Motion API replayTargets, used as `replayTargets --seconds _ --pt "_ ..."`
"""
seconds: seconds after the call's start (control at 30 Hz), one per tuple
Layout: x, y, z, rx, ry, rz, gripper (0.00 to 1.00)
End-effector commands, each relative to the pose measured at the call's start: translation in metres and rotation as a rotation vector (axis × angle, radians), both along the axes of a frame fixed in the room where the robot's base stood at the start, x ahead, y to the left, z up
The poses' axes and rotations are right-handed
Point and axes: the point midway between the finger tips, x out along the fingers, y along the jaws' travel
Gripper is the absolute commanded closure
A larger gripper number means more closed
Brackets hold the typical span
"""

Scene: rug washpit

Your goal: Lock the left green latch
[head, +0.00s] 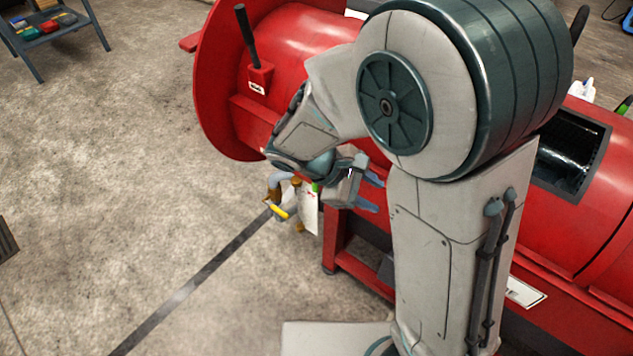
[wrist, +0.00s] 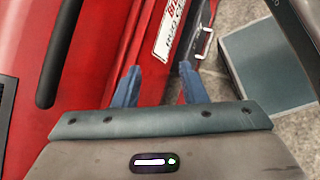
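My gripper (head: 370,193) is in front of the red machine's side in the head view. In the wrist view its two blue fingers (wrist: 160,86) are apart, with nothing held between them. They point along the red machine body (wrist: 100,30), near a white label and a small metal handle (wrist: 203,43). A small green piece (head: 316,187) shows just left of my gripper in the head view, above a white tag. It may be the left green latch, but I cannot tell, nor whether it is locked. No green latch is visible in the wrist view.
The red drum machine (head: 305,50) has a black lever (head: 245,35) at its left end. A yellow-handled tool (head: 276,209) shows left of my gripper. A small dark table (head: 62,28) with coloured items stands far left. The concrete floor at left is mostly clear.

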Motion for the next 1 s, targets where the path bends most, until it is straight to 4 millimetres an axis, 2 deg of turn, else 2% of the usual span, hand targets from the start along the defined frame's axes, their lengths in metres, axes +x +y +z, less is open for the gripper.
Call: replayTargets --seconds 0.03,0.17,0.3,0.5,0.6,0.77,1.0 --pt "0.008 0.014 -0.028 -0.081 0.03 0.092 0.62" --pt "0.031 0.049 -0.065 -0.296 0.076 0.324 0.62" --pt "0.049 0.097 -0.103 -0.529 0.096 0.566 0.62" --pt "0.057 0.162 -0.144 -0.789 0.078 0.825 0.62" --pt "0.057 0.183 -0.155 -0.864 0.064 0.897 0.62" --pt "0.059 0.194 -0.161 -0.912 0.055 0.941 0.62" --pt "0.087 0.172 -0.162 -0.912 0.056 0.939 0.62"
